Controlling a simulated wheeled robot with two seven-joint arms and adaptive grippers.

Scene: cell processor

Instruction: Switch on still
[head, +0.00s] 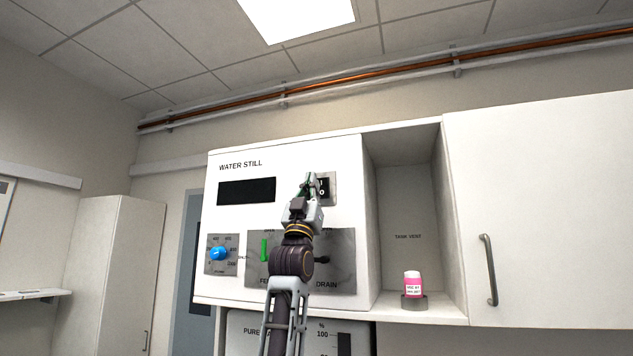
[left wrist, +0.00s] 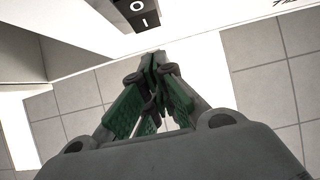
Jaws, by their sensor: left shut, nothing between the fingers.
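The water still (head: 285,170) is a white wall unit with a dark, blank display (head: 246,191). Its black rocker switch (head: 324,191), on a grey plate, is partly hidden by my left gripper. The left wrist view shows the switch (left wrist: 138,12) at the top edge, marked O and I and cut off by the frame. My left gripper (head: 311,180) is shut and empty, just in front of the switch plate at its left side. Its green-padded fingertips (left wrist: 157,62) meet, and a gap shows between them and the switch in the wrist view. My right gripper is in neither view.
Below the display are a blue knob (head: 218,253), a green lever (head: 264,249) and a black lever (head: 322,259). A pink bottle (head: 412,285) stands in the open niche on the right. A closed white cabinet (head: 550,200) is beside it.

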